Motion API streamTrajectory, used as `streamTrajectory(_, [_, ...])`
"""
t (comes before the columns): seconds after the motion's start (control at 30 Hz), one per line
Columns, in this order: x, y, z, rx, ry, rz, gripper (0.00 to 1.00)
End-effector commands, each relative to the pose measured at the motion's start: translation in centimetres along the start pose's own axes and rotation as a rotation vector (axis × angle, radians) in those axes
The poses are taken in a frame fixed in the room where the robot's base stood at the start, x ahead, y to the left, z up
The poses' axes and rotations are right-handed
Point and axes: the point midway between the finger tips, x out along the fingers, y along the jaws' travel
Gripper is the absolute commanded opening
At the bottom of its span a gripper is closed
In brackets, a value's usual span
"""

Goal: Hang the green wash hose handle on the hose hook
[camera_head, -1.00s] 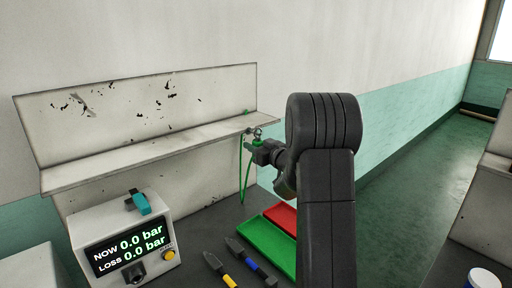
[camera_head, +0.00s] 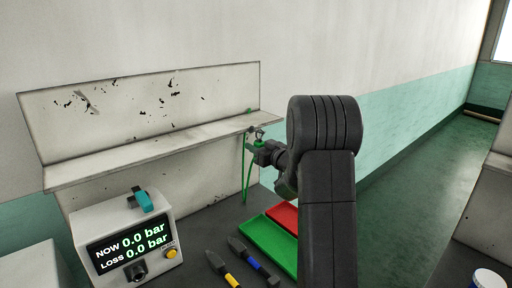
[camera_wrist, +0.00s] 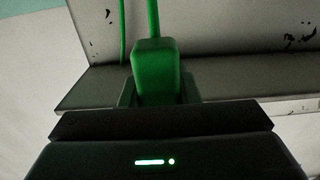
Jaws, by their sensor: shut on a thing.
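The green wash hose handle (camera_wrist: 155,72) is between the fingers of my gripper (camera_wrist: 157,92) in the wrist view. In the head view my gripper (camera_head: 257,146) is shut on the handle beside the right end of the shelf. The green hose (camera_head: 246,178) hangs down below it, in front of the panel. A small metal hook (camera_head: 258,132) shows just above the gripper near the shelf's end. Whether the handle touches the hook I cannot tell.
The shelf (camera_head: 150,150) runs left along the wall. A pressure box (camera_head: 122,238) reading 0.0 bar stands at lower left. A green tray (camera_head: 268,243), a red tray (camera_head: 284,215) and two tools with yellow and blue bands lie on the dark bench.

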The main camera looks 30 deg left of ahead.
Motion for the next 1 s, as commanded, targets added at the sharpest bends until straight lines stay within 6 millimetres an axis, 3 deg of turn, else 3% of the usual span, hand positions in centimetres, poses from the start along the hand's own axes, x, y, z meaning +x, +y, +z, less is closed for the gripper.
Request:
streamTrajectory(0.37, [0.0, 0.0, 0.0, 0.0, 0.001, 0.0, 0.05])
streamTrajectory(0.4, [0.0, 0.0, 0.0, 0.0, 0.001, 0.0, 0.31])
streamTrajectory(0.53, [0.0, 0.0, 0.0, 0.0, 0.001, 0.0, 0.54])
streamTrajectory(0.83, [-0.1, 0.0, 0.0, 0.0, 0.0, 0.0, 0.54])
streamTrajectory(1.0, [-1.9, 0.1, 0.1, 0.001, 0.001, 0.003, 0.54])
